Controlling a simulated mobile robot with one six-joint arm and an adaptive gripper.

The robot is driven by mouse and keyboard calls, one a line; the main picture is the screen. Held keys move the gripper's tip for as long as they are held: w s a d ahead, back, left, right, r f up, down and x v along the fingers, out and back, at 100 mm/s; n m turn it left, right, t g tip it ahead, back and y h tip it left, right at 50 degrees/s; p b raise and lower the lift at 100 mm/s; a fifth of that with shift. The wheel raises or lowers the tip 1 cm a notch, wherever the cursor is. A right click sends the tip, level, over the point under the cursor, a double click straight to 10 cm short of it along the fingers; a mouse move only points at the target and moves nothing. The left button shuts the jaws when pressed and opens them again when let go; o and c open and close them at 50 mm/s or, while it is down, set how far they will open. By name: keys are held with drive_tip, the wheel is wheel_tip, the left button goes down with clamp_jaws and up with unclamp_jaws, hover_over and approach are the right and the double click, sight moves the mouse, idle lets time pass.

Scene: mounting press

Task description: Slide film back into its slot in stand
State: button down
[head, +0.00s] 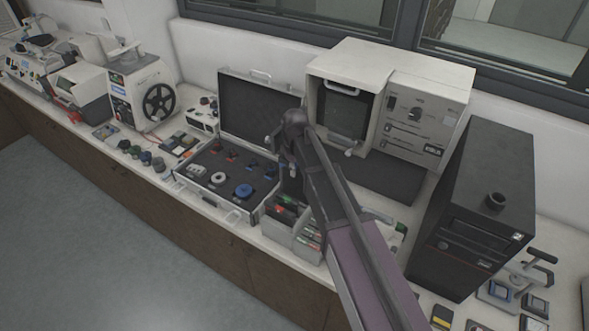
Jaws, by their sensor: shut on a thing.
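The stand (279,238) is a light grey rack near the bench's front edge, right of the open case. Several thin dark films with green and red marks (284,209) sit in its slots. My gripper (291,196) points down just above the back of the stand, partly behind my own arm. It is shut on the film, which is dark and hard to make out against the gripper and stand. I cannot tell whether the film's lower edge is inside a slot or above it.
An open metal case (195,190) with dark foam stands to the left, its lid raised. A beige press (430,110) stands behind, with a dark mat (385,183) before it. A tall black unit (472,200) stands to the right. Little bench is free around the stand.

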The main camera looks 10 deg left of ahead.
sight(295, 193)
drive_tip(key=shift+f+b, duration=1.5)
drive_tip(key=shift+f, duration=0.2)
drive_tip(key=shift+f+b, duration=4.55)
drive_tip(key=shift+b, duration=0.05)
drive_tip(key=c, duration=0.6)
unclamp_jaws()
drive_tip(key=shift+o, duration=0.2)
drive_tip(key=shift+r, duration=0.2)
